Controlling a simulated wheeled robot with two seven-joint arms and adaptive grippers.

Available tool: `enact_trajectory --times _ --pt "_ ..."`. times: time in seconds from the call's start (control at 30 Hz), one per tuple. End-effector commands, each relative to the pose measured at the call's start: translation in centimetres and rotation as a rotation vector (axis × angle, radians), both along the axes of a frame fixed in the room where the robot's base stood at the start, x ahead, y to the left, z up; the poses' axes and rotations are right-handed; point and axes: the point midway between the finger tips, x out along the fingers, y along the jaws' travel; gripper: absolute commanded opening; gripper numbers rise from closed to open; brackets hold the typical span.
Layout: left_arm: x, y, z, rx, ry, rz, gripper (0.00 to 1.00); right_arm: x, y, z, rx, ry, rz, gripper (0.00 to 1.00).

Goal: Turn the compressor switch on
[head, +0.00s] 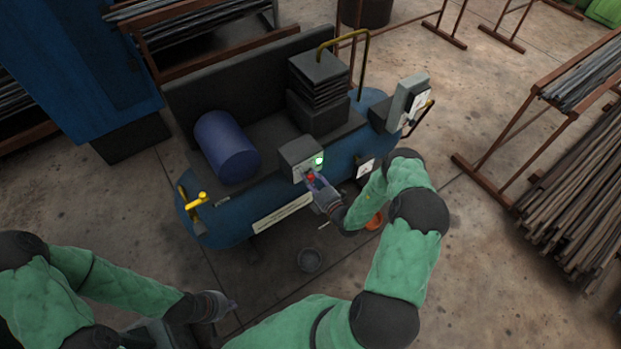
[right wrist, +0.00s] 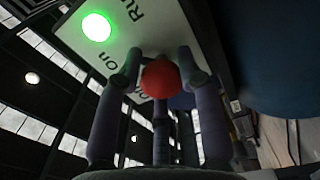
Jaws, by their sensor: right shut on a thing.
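The compressor (head: 222,222) is a blue tank with a motor and black parts on top. Its grey switch box (head: 297,152) is on the near side, with a lit green lamp (head: 319,160) and a red-knobbed switch (head: 311,176). In the right wrist view the lamp (right wrist: 96,27) glows bright green beside lettering that reads "on" and partly "RU". My right gripper (head: 315,182) is at the box, its fingers shut around the red ball knob (right wrist: 160,78). My left gripper (head: 232,304) hangs low at the lower left, away from the compressor; its jaws are too small to read.
A yellow-handled valve (head: 197,200) is at the tank's left end. Racks of bars (head: 580,170) stand at right. A blue cabinet (head: 85,70) stands at left.

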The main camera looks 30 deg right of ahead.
Motion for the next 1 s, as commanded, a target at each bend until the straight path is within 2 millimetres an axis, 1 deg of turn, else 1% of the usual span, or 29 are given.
enact_trajectory --times 0.03,0.5,0.53,0.57,0.6,1.0 --pt "0.00 0.00 0.02 0.000 0.000 0.000 0.00 0.33 -0.92 0.37 -0.002 -0.008 -0.015 0.04" --pt "0.00 0.00 0.03 0.000 0.000 0.000 0.00 0.32 -0.99 0.35 0.011 -0.007 -0.016 0.04" --pt "0.00 0.00 0.03 0.000 0.000 0.000 0.00 0.32 -0.99 0.35 0.011 -0.007 -0.016 0.40" --pt "0.00 0.00 0.03 0.000 0.000 0.000 0.00 0.32 -0.99 0.35 0.011 -0.007 -0.016 0.48" --pt "0.00 0.00 0.03 0.000 0.000 0.000 0.00 0.31 -0.96 0.33 0.011 -0.006 -0.016 0.59" --pt "0.01 0.00 0.03 0.000 0.000 0.000 0.00 -0.21 -0.36 0.03 0.018 0.001 -0.006 0.60"
